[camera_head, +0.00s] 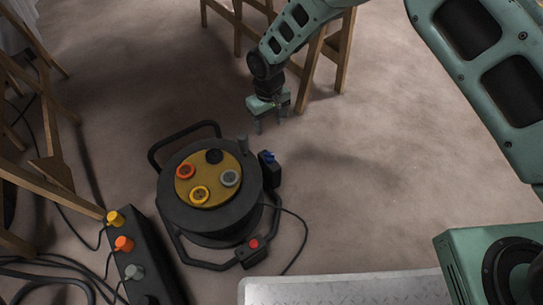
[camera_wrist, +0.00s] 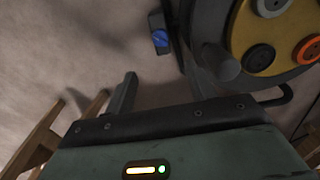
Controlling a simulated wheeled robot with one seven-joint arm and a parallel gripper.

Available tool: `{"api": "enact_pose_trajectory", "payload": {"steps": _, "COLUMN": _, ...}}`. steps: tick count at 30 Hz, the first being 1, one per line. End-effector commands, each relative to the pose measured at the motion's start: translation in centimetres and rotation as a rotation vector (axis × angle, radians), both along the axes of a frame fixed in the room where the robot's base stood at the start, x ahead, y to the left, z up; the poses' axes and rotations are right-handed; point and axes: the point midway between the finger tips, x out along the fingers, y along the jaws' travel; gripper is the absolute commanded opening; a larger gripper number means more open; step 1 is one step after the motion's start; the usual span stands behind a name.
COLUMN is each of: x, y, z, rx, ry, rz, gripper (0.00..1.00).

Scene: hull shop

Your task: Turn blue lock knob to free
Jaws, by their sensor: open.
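The blue lock knob (camera_head: 269,156) sits on a small black block at the right side of the cable reel (camera_head: 185,218). It also shows in the wrist view (camera_wrist: 160,39) near the top, left of the reel's dark drum. Which way the knob is turned is too small to tell. My gripper (camera_head: 271,121) is open and empty, pointing down above the floor, and appears beyond the knob in the head view. In the wrist view its fingers (camera_wrist: 164,80) stand apart, below the knob in the picture and not touching it.
The reel's yellow face holds several sockets, with a grey upright crank handle (camera_head: 243,145) close to the knob. A black box with coloured plugs (camera_head: 143,262) stands at lower left. Wooden trestles (camera_head: 318,55) stand behind my gripper.

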Motion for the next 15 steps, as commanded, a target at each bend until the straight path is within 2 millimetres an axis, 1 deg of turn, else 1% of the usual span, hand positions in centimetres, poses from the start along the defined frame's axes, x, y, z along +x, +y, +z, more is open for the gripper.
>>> {"api": "enact_pose_trajectory", "payload": {"steps": 1, "x": -0.1, "y": -0.1, "z": -1.4, "rx": -0.002, "ry": 0.002, "rz": 0.0, "gripper": 0.55}}
{"api": "enact_pose_trajectory", "payload": {"steps": 15, "x": -0.1, "y": 0.0, "z": -11.3, "rx": 0.0, "ry": 0.002, "rz": 0.0, "gripper": 0.55}}
